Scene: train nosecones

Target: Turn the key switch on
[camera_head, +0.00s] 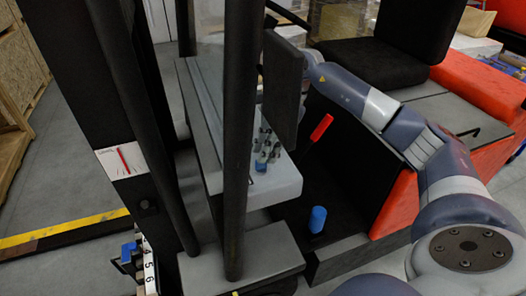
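My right arm reaches in from the lower right, and its wrist end runs up to a dark upright panel (283,90) in the cab. My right gripper (309,64) is mostly hidden by this panel, and its fingers cannot be made out. No key switch can be told apart for certain. A group of small dark and grey controls (266,146) stands on the light grey console (275,186), with a small blue part at their near end. My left gripper is not in view.
Black posts (240,150) stand in front of the console. A red-handled lever (321,128) and a blue cylinder (317,219) are to its right. A black seat (372,62) and red bodywork (397,204) lie further right. Open grey floor is at left.

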